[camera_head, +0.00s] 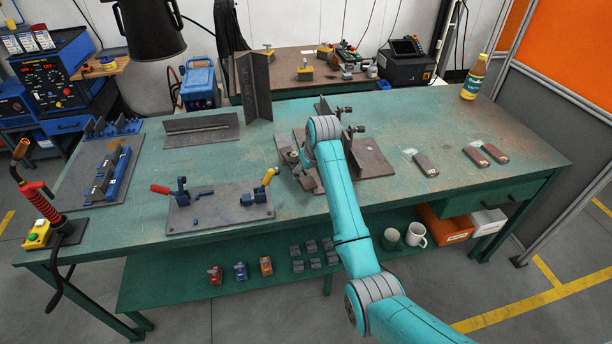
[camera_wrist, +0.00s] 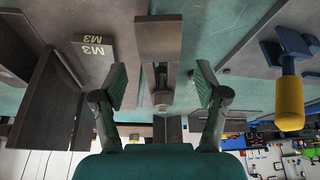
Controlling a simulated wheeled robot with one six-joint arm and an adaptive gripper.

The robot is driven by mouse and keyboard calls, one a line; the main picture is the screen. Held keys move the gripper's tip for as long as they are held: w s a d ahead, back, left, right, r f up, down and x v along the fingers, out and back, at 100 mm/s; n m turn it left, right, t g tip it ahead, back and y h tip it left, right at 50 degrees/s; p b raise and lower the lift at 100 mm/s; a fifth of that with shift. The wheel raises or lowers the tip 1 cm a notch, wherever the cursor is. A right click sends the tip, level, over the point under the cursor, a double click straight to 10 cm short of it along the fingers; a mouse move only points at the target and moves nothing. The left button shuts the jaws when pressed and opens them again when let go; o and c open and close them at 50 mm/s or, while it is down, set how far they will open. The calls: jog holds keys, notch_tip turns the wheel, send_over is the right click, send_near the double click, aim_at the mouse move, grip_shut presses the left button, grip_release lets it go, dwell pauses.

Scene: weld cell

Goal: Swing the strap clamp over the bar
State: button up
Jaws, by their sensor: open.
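My gripper (camera_wrist: 161,82) is open in the wrist view, with one finger on each side of a narrow dark part ending in a round tip (camera_wrist: 162,98). A flat grey-brown strap (camera_wrist: 158,38), which looks like the strap clamp, lies just beyond the fingertips, in line with the gap. I see no contact between fingers and strap. In the head view my arm hides the gripper and much of the fixture plate (camera_head: 374,160). A flat piece (camera_head: 307,183) shows left of my arm, probably the strap. I cannot clearly tell which part is the bar.
A block marked M3 (camera_wrist: 92,48) and a dark upright plate (camera_wrist: 48,100) are left in the wrist view. A yellow clamp handle (camera_wrist: 290,103) is at right; its plate (camera_head: 222,212) stands left of the fixture.

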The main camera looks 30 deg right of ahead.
aim_at(306, 177)
jog(key=shift+x, duration=1.5)
grip_shut()
